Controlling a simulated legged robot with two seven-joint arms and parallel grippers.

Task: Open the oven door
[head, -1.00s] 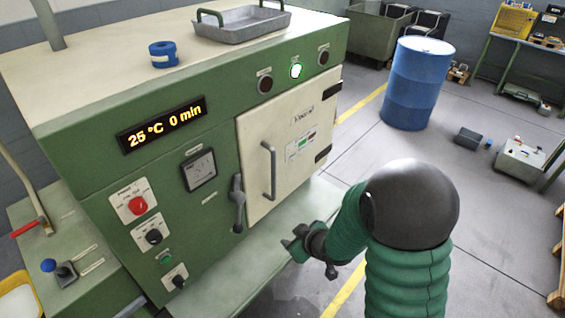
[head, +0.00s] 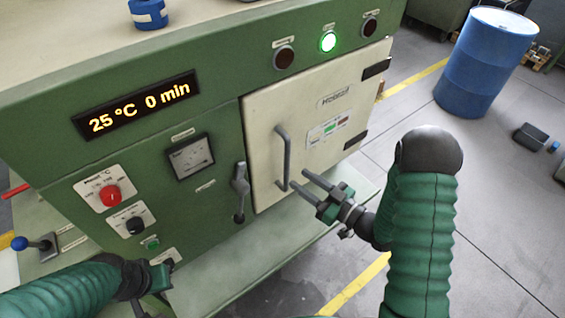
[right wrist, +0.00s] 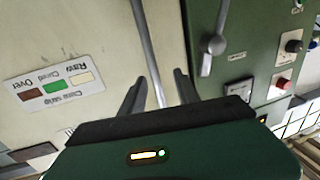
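The oven door (head: 330,100) is a cream panel, shut in the green front of the oven. Its grey vertical bar handle (head: 283,158) is near the door's left edge. A grey latch lever (head: 240,190) is just left of the door. My right gripper (head: 299,180) is open at the lower end of the handle. In the right wrist view, the bar handle (right wrist: 146,45) runs between the two spread fingers (right wrist: 158,88); contact cannot be told. The latch lever (right wrist: 214,45) shows beside them. My left gripper (head: 155,285) is low at the left, its fingers unclear.
The oven's green front (head: 130,160) carries a display, a gauge and several knobs. A pale green ledge (head: 225,272) juts out below the door. A blue barrel (head: 484,62) stands on the floor at the right.

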